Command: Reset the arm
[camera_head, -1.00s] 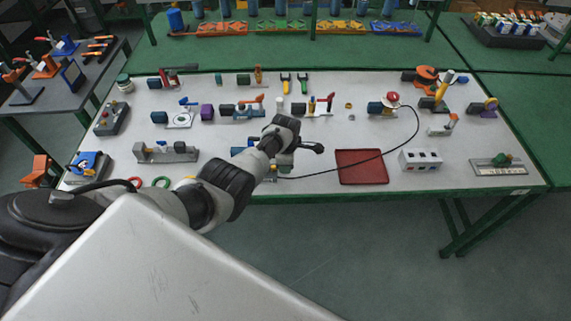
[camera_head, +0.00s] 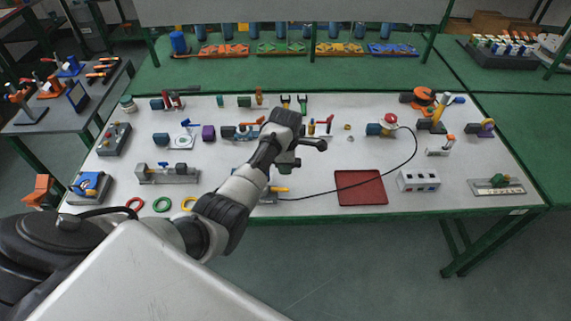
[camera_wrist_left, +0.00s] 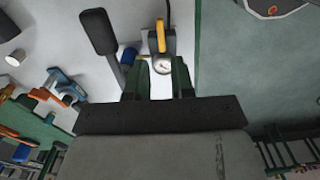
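My left arm reaches in from the left over the light table (camera_head: 300,205) in the head view. Its gripper (camera_head: 287,166) points down above the table's middle front and is partly hidden by the wrist. In the left wrist view the two green fingers (camera_wrist_left: 160,80) are apart. A small device with a round gauge (camera_wrist_left: 162,65) and a yellow lever (camera_wrist_left: 160,36) shows between and beyond the fingertips. Nothing is seen clamped between them. In the head view this device's yellow lever (camera_head: 278,189) shows near the table's front edge, below the gripper. My right gripper does not show.
A red tray (camera_head: 360,188) and a grey socket box (camera_head: 418,180) lie right of the gripper. A black cable (camera_head: 330,193) runs across the table to a red-topped device (camera_head: 389,119). Coloured rings (camera_head: 162,204) lie at the front left. Several devices line the back.

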